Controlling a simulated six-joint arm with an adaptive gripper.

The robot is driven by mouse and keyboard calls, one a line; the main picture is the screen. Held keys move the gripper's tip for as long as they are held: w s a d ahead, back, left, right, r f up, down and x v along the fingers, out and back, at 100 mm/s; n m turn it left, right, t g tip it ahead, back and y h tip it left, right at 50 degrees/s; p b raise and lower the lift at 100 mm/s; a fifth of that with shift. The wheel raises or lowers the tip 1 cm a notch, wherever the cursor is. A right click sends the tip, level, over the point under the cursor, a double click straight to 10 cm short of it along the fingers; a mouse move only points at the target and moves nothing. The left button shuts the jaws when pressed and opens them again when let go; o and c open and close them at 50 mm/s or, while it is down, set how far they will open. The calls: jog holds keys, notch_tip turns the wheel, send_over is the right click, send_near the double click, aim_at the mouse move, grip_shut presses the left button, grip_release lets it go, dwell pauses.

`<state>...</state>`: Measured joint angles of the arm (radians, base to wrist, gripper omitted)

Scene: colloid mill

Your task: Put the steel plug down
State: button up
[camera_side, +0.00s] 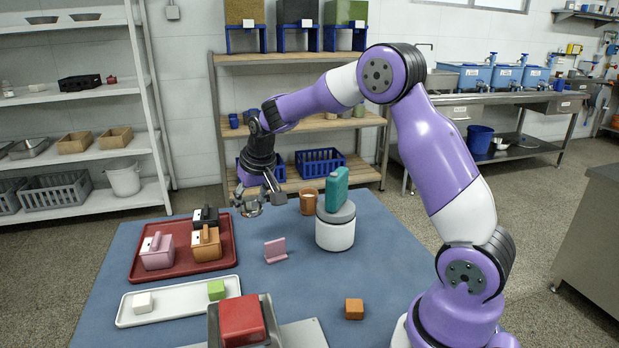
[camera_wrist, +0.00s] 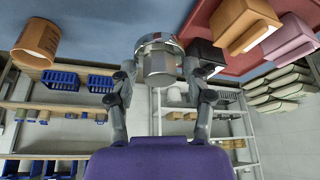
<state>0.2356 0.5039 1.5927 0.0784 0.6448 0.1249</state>
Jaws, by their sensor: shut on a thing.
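The steel plug (camera_side: 250,210) is a shiny metal piece with a wide round flange. My gripper (camera_side: 262,199) is shut on it and holds it above the blue table (camera_side: 350,262), near the right edge of the red tray. In the wrist view the steel plug (camera_wrist: 158,62) sits between the two fingertips of my gripper (camera_wrist: 159,72), its flange facing away from the palm. The plug looks clear of the table, but its exact height is hard to tell.
The red tray (camera_side: 140,270) holds pink, black and orange handled blocks. A pink stand (camera_side: 275,250), a copper cup (camera_side: 308,201) and a white drum (camera_side: 335,234) bearing a teal container (camera_side: 337,186) are nearby. A white tray (camera_side: 180,309) lies in front; bare table surrounds the orange cube (camera_side: 354,309).

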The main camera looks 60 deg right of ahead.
send_over(263, 225)
jog(key=s, duration=0.2)
jog(key=f, duration=0.3)
jog(key=shift+w+a+f, duration=0.2)
jog(key=shift+w+f, duration=0.05)
jog(key=shift+f, duration=2)
jog(key=shift+f, duration=0.15)
jog(key=o, duration=1.2)
